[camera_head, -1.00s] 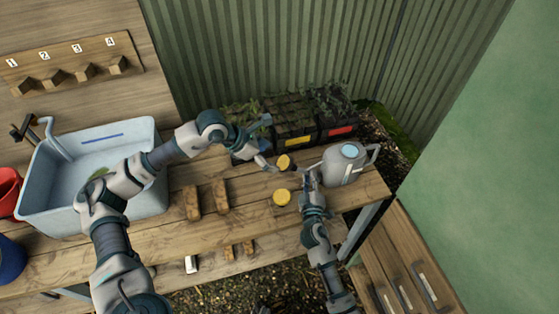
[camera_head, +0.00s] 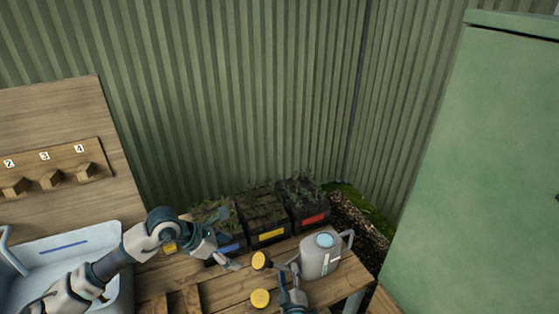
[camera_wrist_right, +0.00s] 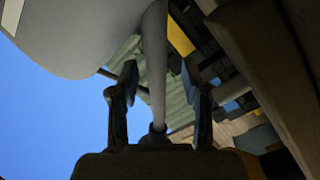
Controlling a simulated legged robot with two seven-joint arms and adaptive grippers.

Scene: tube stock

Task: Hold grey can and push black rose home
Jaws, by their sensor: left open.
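The grey can (camera_head: 318,262) stands on the bench at the right, its handle to the right and its spout to the left. A round yellow-faced piece with a dark body, seemingly the black rose (camera_head: 260,260), sits by the spout's end; whether it is fully seated I cannot tell. My left gripper (camera_head: 232,265) is open and empty, just left of the rose. My right gripper (camera_head: 289,271) is at the spout, partly hidden by its own arm. In the right wrist view the spout (camera_wrist_right: 154,60) runs between its fingers, with gaps on both sides.
A yellow disc (camera_head: 260,298) lies on the wooden bench (camera_head: 225,290) near the right arm. Planted trays with blue, yellow (camera_head: 271,234) and red labels stand behind. A blue-grey basin (camera_head: 75,250) is at the left. A green cabinet (camera_head: 470,180) stands at the right.

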